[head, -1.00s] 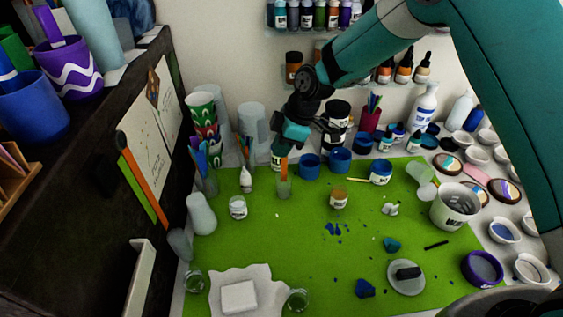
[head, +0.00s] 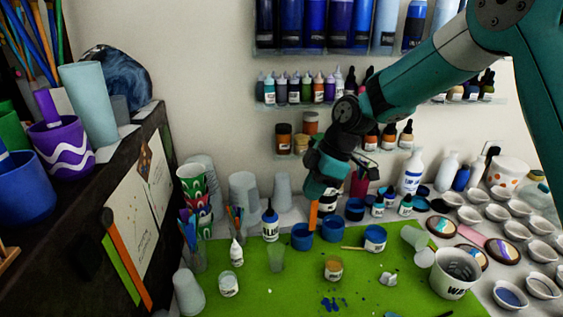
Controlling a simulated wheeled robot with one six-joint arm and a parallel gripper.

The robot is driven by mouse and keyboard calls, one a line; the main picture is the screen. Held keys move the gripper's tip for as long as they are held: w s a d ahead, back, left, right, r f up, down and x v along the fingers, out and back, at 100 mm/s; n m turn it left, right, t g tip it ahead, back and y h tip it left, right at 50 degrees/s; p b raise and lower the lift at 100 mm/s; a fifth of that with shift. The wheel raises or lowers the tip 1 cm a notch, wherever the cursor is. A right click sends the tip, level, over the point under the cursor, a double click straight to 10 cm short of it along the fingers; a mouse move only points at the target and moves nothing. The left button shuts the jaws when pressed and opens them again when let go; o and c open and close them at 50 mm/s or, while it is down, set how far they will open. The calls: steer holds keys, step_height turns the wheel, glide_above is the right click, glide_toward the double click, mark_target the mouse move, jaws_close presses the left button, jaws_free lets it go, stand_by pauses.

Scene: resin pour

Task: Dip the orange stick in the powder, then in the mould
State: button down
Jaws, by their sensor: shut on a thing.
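My gripper (head: 316,192) is shut on the upper part of the orange stick (head: 312,216), which points down, nearly upright. Its lower end shows at the right rim of an open blue jar (head: 301,241). I cannot tell whether the tip is in, behind or above that jar. A second blue jar (head: 332,233) stands just to the right, and another (head: 355,209) behind it. I cannot tell which container holds the powder. A clear cup (head: 276,259) stands on the green mat to the left. I cannot pick out the mould for certain.
A bucket (head: 455,273) and several white bowls are at the right. A small amber jar (head: 333,268) stands on the green mat (head: 380,297). A dark shelf (head: 110,190) borders the left.

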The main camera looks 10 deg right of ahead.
steer(key=s+d+f+p, duration=0.1)
steer(key=s+d+f, duration=0.2)
steer(key=d, duration=0.3)
step_height(320, 180, down, 9)
steer(key=b, duration=0.6)
steer(key=shift+a+f+b, duration=0.15)
steer(key=shift+f+b, duration=0.05)
steer(key=shift+b, duration=0.15)
steer(key=shift+r, duration=0.2)
stand_by(0.4)
steer(key=shift+r+p, duration=1.55)
steer(key=shift+r, duration=0.6)
step_height(320, 180, up, 5)
steer(key=p, duration=0.3)
steer(key=shift+s, duration=0.1)
